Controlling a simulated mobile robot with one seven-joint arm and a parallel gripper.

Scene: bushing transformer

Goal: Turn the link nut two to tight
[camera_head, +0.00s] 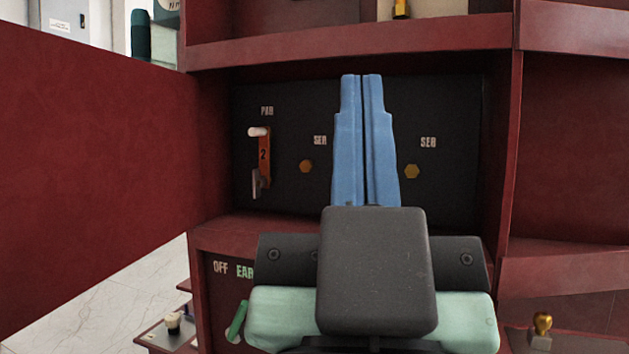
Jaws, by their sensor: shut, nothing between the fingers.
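An upright orange link bar marked 2 (264,155) sits on the black panel under the label PAR, left of my gripper. A pale round-ended peg (258,131) sticks out at its top, and a grey metal piece (256,184) is at its lower end. I cannot tell which of these is link nut two, or how tight it is. My gripper (361,77) has blue fingers that are shut together with nothing between them. They point up in front of the panel, right of the link and apart from it in the picture. They hide part of the panel's middle.
A red cabinet frame (350,45) surrounds the recess, with a red panel (95,170) at left. A green handle (237,321) is below.

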